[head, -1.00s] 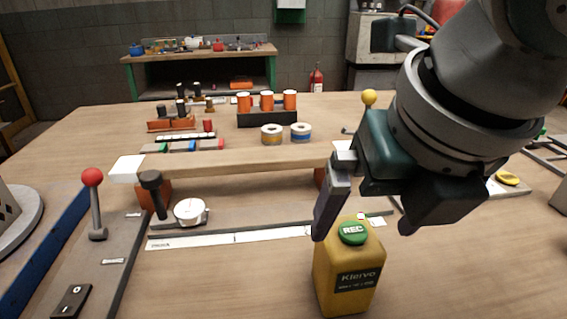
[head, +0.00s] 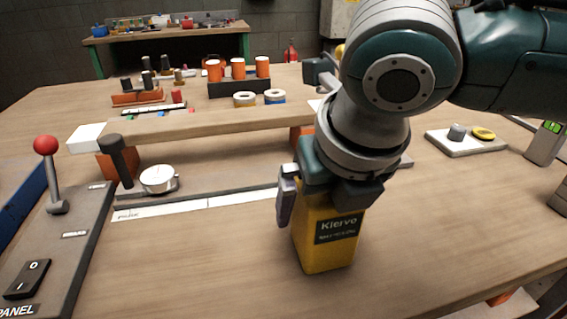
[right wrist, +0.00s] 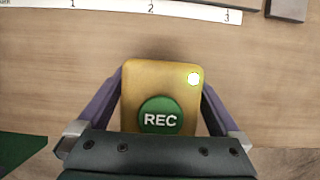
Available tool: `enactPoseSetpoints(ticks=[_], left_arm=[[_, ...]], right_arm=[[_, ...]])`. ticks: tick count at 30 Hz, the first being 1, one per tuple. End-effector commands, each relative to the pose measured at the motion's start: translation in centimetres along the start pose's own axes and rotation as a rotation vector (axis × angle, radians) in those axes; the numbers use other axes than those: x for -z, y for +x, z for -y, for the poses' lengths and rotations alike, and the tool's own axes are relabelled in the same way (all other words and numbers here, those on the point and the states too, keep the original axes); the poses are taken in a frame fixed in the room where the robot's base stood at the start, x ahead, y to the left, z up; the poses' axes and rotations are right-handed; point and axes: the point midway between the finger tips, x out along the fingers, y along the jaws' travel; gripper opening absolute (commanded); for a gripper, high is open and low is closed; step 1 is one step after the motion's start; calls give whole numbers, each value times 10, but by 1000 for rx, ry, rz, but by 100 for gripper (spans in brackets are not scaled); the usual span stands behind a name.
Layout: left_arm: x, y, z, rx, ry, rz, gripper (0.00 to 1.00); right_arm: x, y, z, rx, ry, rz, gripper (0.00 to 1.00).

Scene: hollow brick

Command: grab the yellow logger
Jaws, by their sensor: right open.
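The yellow logger (head: 325,240) stands upright on the wooden bench, with a dark Kiervo label on its front. In the right wrist view its top (right wrist: 158,82) shows a green REC button (right wrist: 159,116) and a small lit spot. My right gripper (head: 322,202) is over the logger from above. In the right wrist view the open fingers (right wrist: 161,105) stand on either side of the logger, with small gaps visible near the tips. In the head view the gripper hides the logger's top. My left gripper is not in view.
A wooden beam (head: 200,126) on orange blocks lies behind, with a white dial gauge (head: 158,179) and a ruler strip (head: 200,203) in front. A panel with a red-knobbed lever (head: 46,146) is at left.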

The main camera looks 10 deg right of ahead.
Motion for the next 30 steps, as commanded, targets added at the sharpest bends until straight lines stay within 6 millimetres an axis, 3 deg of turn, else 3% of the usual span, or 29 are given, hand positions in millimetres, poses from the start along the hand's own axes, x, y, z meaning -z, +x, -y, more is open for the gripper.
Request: enactPoseSetpoints(ticks=[4, 30], left_arm=[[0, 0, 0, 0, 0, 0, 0], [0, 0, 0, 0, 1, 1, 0]], right_arm=[[0, -1, 0, 0, 0, 0, 100], [0, -1, 0, 0, 0, 0, 2]])
